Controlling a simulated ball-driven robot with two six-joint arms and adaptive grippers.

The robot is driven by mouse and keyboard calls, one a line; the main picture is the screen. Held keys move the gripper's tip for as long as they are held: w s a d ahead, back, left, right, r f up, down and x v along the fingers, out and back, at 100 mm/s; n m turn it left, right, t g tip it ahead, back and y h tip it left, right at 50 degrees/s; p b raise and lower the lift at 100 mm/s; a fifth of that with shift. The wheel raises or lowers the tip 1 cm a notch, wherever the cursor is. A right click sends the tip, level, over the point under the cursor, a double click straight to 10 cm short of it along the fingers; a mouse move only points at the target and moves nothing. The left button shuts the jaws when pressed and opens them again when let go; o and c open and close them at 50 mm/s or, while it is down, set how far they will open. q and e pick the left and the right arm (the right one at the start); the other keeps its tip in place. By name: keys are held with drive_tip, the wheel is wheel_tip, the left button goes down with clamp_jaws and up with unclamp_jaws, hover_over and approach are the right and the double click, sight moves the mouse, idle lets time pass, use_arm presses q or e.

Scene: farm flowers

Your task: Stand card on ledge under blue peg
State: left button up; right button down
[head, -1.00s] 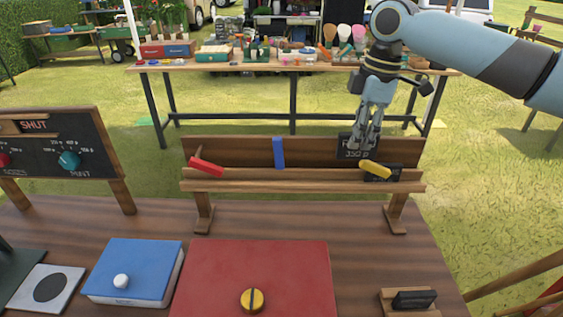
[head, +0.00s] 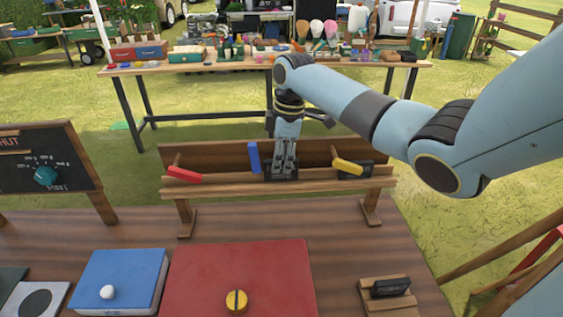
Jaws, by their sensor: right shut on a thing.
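My right gripper (head: 283,172) is shut on a dark card (head: 270,175). It holds the card from above, at the ledge (head: 225,184) of the wooden rack, just right of the blue peg (head: 253,157). The card is low against the ledge; I cannot tell whether it touches it. The blue peg stands upright on the backboard. A red peg (head: 184,175) is at the left and a yellow peg (head: 347,166) at the right, both tilted. My left gripper is not in view.
On the front table (head: 345,235) lie a blue box (head: 125,275) with a white knob, a red box (head: 240,265) with a yellow knob, and a small dark block (head: 390,287) on a wooden stand. A blackboard with a teal dial (head: 46,176) stands at the left.

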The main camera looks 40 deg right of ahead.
drive_tip(key=shift+f, duration=0.5)
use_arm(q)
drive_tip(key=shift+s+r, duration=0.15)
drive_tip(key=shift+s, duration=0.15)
use_arm(e)
drive_tip(key=shift+f, duration=0.2)
drive_tip(key=c, duration=1.3)
unclamp_jaws()
drive_tip(key=shift+f, duration=0.15)
drive_tip(key=shift+o, duration=0.2)
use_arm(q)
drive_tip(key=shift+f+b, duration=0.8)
use_arm(e)
wheel_tip(320, 180, up, 12)
drive_tip(key=d, duration=0.1)
drive_tip(key=shift+s, duration=0.45)
